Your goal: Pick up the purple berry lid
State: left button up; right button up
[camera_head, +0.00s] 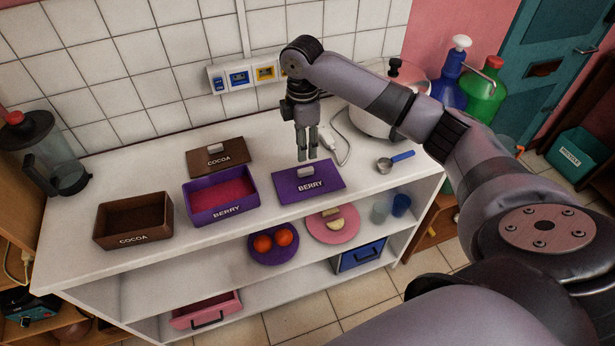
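The purple berry lid (322,185) lies flat on the white counter, right of the open purple berry box (212,208). It has a small grey handle (306,171) near its back edge and the label BERRY in front. My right gripper (307,157) points down just above and behind the handle. Its two fingers are apart with a narrow gap and nothing between them. Whether the fingertips touch the handle or lid is not clear. My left gripper is not in view.
A brown cocoa lid (218,158) and open cocoa box (135,223) stand to the left. A measuring cup (385,165) with a blue handle, a white cable (345,150) and a pot (375,122) are to the right. A blender (50,155) stands far left.

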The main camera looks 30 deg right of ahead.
aim_at(306, 169)
notch_tip(306, 169, down, 4)
jog(key=shift+r, duration=0.2)
jog(key=shift+f+p, duration=0.4)
jog(key=shift+p, duration=0.1)
jog(key=f, duration=0.1)
jog(key=f+p, duration=0.1)
jog(key=f, duration=0.1)
jog(key=shift+s+d+f, duration=0.15)
jog(key=shift+d+f, duration=0.05)
jog(key=shift+f, duration=0.45)
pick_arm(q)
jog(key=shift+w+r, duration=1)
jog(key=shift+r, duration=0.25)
pick_arm(e)
jog(key=shift+c, duration=0.2)
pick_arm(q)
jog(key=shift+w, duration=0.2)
pick_arm(e)
grip_shut()
